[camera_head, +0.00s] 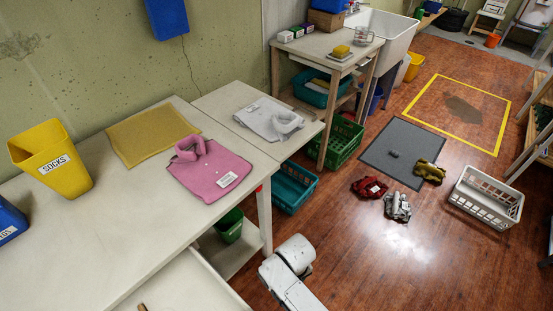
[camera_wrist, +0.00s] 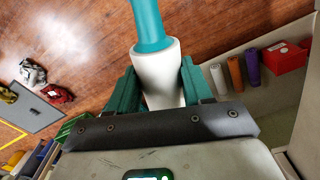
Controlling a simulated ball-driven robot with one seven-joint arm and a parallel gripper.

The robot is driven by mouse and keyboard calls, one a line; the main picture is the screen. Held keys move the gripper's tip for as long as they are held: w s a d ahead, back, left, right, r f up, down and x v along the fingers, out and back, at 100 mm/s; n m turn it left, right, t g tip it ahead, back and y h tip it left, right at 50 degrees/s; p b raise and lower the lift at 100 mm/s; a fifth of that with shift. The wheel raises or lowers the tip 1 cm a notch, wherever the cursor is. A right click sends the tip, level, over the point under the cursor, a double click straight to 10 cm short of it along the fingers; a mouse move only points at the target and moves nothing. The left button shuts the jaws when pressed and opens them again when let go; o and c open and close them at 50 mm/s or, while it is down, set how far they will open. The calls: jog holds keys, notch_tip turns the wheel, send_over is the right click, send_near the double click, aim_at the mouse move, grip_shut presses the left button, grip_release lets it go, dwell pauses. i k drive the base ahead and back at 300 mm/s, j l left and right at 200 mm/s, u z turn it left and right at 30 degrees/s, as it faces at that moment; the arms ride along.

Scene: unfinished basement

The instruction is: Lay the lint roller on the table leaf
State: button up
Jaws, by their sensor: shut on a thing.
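The lint roller (camera_wrist: 157,62), with a white roll and a teal handle, is in my gripper (camera_wrist: 160,82) in the wrist view. The two teal fingers are shut on the white roll, and the handle points to the top of the picture. The table leaf (camera_head: 217,103) is the pale top joined to the right end of the long table in the head view. A grey folded shirt (camera_head: 262,119) lies on it, with bare room to its left and front. In the head view only my white arm shows at the bottom; my gripper and the roller are out of that view.
The long table (camera_head: 110,225) bears a pink shirt (camera_head: 208,168), a yellow cloth (camera_head: 152,136) and a yellow socks bin (camera_head: 52,160). An open drawer (camera_head: 180,285) sticks out below. Teal (camera_head: 293,188) and green (camera_head: 342,140) baskets stand near the leaf. Clothes lie on the floor.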

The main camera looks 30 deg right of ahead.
aim_at(244, 98)
jog(key=i+l+z, duration=0.5)
jog(key=z, duration=0.25)
jog(key=i+l+z, duration=0.1)
jog(key=i+z, duration=0.25)
jog(key=i+l, duration=0.1)
jog(key=i, duration=0.35)
jog(key=i+l+u, duration=0.1)
jog(key=i, duration=0.35)
